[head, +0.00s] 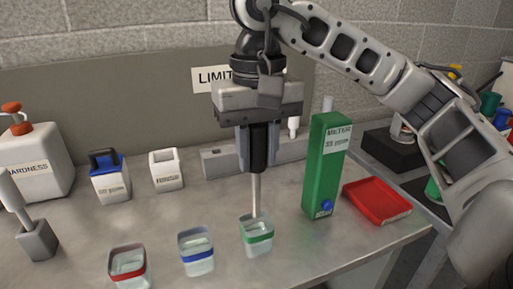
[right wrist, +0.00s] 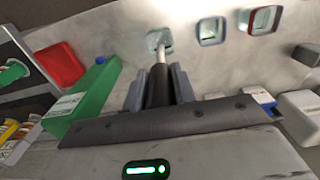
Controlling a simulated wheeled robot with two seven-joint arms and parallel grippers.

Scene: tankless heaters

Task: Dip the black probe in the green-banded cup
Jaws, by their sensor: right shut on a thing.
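My right gripper (head: 258,165) is shut on the black probe (head: 259,147) and holds it upright, its pale rod pointing down. The green-banded cup (head: 257,238) stands on the table straight below, with clear liquid in it. The rod's lower end is at the cup's mouth and seems to reach just inside the rim; I cannot tell whether it touches the liquid. In the right wrist view the probe's black handle (right wrist: 159,90) lies between the fingers, and the rod overlaps the green-banded cup (right wrist: 153,39). My left gripper is not in view.
A blue-banded cup (head: 197,254) and a red-banded cup (head: 129,268) stand to the left. A green meter box (head: 325,165) is close on the right, beside a red tray (head: 377,201). A white rinse container (head: 166,171) and a blue-topped container (head: 110,180) stand behind left.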

